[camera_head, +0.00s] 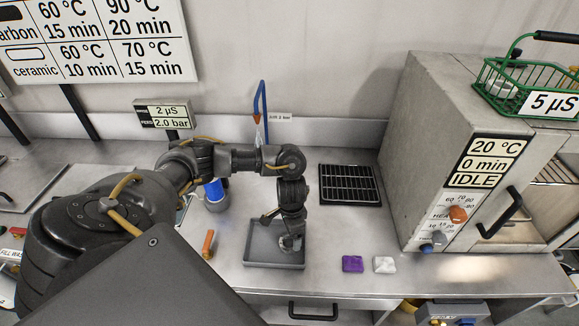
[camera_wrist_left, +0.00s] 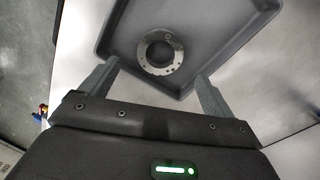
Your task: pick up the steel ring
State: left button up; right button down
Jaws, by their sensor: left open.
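The steel ring (camera_wrist_left: 176,63) lies flat in a shallow grey tray (camera_wrist_left: 266,8), with small holes around its face and a dark open centre. In the left wrist view it sits just beyond and between the fingertips of my left gripper (camera_wrist_left: 156,72), which is open with nothing between its fingers. In the head view my left gripper (camera_head: 291,232) points down over the tray (camera_head: 262,264). The gripper mostly hides the ring there. My right gripper is not in view.
An orange-handled tool (camera_head: 208,244) lies left of the tray. A purple block (camera_head: 352,264) and a white block (camera_head: 385,265) lie to its right. A black rack (camera_head: 349,184) is behind, and a grey oven (camera_head: 430,150) stands at right.

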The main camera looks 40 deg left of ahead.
aim_at(290, 244)
pick_arm(q)
jog(key=shift+s+f, duration=0.1)
jog(key=shift+f, duration=0.2)
jog(key=f, duration=0.3)
jog(key=shift+s+a+f, duration=0.1)
jog(key=shift+s+f, duration=0.1)
jog(key=shift+f, duration=0.05)
jog(key=shift+w+f, duration=0.1)
jog(key=shift+f, duration=0.4)
jog(key=c, duration=1.3)
jog(key=shift+r, duration=0.1)
